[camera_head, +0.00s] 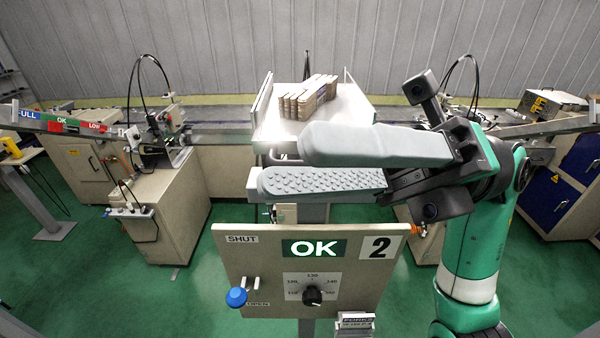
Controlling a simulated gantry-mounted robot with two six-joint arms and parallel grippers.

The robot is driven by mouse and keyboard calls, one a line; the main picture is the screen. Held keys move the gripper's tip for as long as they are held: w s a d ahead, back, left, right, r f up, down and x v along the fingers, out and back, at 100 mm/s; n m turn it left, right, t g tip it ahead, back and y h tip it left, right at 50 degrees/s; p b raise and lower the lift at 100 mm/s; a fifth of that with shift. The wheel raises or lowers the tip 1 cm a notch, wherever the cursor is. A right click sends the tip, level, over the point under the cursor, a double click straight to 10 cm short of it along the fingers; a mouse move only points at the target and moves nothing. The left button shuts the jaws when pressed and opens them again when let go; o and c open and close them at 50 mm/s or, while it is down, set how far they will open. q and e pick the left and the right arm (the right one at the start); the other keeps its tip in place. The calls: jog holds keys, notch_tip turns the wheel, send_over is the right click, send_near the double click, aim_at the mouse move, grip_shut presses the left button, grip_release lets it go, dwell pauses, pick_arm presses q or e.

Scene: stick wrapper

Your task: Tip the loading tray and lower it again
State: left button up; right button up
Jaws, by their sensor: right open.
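The loading tray (348,106) is a pale, open-fronted tray with a raised left wall, in the middle of the head view. Several brown stick bundles (308,98) sit together on it. Whether the tray is level or slightly tilted I cannot tell. My right gripper (284,162) reaches in from the right with its two long grey fingers spread apart, one above the other. It is open, with nothing clearly held between the fingers. The fingers are in front of the tray's near edge and hide part of it; contact is unclear. My left gripper is not in view.
A control panel (235,262) marked OK and 2, with a blue-knobbed lever (237,297) and a black dial (312,295), stands below the gripper. Wrapper machines (165,140) stand left and right. A blue cabinet (560,200) is at far right.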

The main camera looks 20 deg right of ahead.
jog(key=w+d+f+m+t+h+b, duration=0.3)
jog(key=w+d+f+m+t, duration=0.15)
jog(key=d+f, duration=0.2)
jog(key=w+d+f+m+t+h+b, duration=0.1)
jog(key=w+d+m+t+h+b, duration=0.1)
jog(key=d+t, duration=0.35)
jog(key=shift+g, duration=0.7)
jog(key=p+x, duration=0.1)
jog(key=x, duration=0.9)
jog(key=shift+w+p, duration=0.2)
jog(key=shift+p, duration=0.15)
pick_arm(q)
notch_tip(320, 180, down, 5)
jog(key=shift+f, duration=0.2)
pick_arm(e)
jog(key=shift+d, duration=0.1)
grip_shut()
jog(key=shift+n, duration=0.25)
